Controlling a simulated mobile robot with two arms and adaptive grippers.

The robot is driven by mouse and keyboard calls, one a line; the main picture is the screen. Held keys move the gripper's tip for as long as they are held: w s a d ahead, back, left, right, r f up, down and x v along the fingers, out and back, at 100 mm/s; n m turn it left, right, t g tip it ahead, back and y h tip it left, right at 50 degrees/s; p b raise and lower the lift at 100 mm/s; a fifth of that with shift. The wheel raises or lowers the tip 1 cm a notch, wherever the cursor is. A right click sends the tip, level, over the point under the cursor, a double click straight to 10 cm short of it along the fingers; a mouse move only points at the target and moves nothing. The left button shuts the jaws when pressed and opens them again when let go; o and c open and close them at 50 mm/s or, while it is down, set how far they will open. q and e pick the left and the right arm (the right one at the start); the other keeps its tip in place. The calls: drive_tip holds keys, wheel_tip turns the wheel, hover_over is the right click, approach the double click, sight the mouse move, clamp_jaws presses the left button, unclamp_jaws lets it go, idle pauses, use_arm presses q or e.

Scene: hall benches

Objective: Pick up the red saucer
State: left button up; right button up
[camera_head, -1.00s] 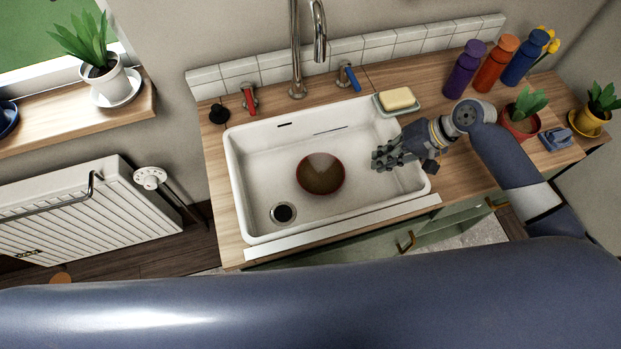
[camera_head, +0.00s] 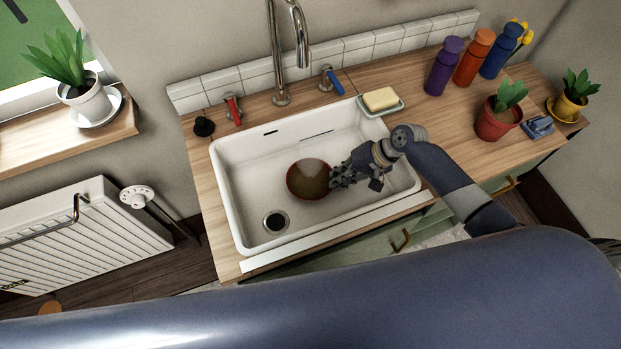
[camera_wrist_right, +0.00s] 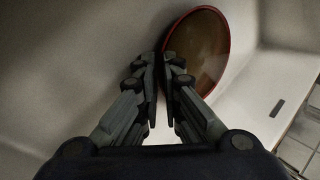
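The red saucer (camera_head: 309,180) lies in the white sink (camera_head: 234,205), near its middle. It is a round dish with a red rim and a brownish inside. My right gripper (camera_head: 336,177) is inside the sink at the saucer's right edge. In the right wrist view, the fingertips (camera_wrist_right: 160,65) are close together with a narrow gap. The saucer (camera_wrist_right: 203,50) runs in behind the right finger toward that gap. The frames do not show clearly whether the fingers press on the rim. My left gripper is not in view.
A tap (camera_head: 278,60) rises behind the sink, with red (camera_head: 233,108) and blue (camera_head: 331,80) handles. A soap dish (camera_head: 365,112) with yellow soap sits at the sink's back right corner. Bottles and a red plant pot (camera_head: 494,124) stand on the right counter. The drain (camera_head: 276,221) is open.

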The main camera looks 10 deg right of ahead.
drive_tip(key=shift+w+a+f, duration=0.15)
drive_tip(key=shift+a+f, duration=0.15)
drive_tip(key=shift+f, duration=0.15)
clamp_jaws()
drive_tip(key=shift+r, duration=0.25)
wheel_tip(320, 180, up, 9)
drive_tip(key=shift+r, duration=0.2)
idle(0.8)
drive_tip(key=shift+r, duration=0.25)
